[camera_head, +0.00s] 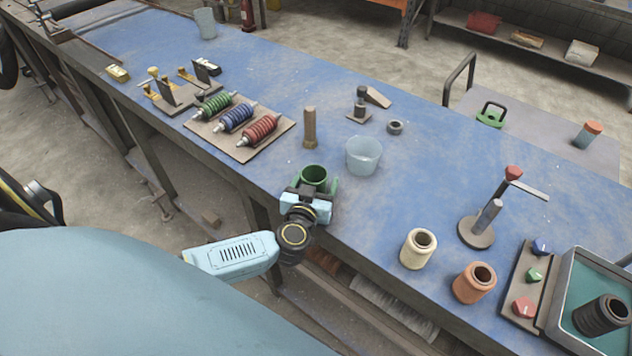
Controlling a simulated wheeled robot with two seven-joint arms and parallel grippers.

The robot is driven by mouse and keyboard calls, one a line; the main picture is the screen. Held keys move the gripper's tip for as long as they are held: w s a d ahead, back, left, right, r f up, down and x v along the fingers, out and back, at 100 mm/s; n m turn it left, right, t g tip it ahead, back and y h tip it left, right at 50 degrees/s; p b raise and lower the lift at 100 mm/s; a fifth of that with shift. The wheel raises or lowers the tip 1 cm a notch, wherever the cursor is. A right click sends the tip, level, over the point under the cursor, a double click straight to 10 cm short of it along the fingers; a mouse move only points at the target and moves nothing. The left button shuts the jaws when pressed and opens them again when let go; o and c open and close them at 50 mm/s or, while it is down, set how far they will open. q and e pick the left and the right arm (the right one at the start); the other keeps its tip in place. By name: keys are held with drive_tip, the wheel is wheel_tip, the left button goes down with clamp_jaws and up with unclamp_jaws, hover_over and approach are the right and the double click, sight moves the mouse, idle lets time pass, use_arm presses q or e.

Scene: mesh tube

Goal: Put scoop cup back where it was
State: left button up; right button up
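A dark green open-topped cup (314,177), which looks like the scoop cup, is at the near edge of the blue workbench (285,72). My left gripper (315,186) reaches in from the lower left and is around the cup, with a finger on each side; it appears shut on it. The gripper body hides the cup's lower part, so I cannot tell whether its base touches the bench. My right gripper is not in view.
A translucent bucket (363,156) stands close behind and right of the green cup. A brown wooden peg (310,128) stands behind it. A board with coloured coils (237,121) lies left. Cream (418,249) and orange (474,283) cylinders stand right.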

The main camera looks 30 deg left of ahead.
use_arm(q)
drive_tip(key=shift+s+r, duration=0.1)
drive_tip(key=shift+r, duration=0.1)
drive_tip(key=p+v, duration=0.1)
drive_tip(key=v, duration=1.1)
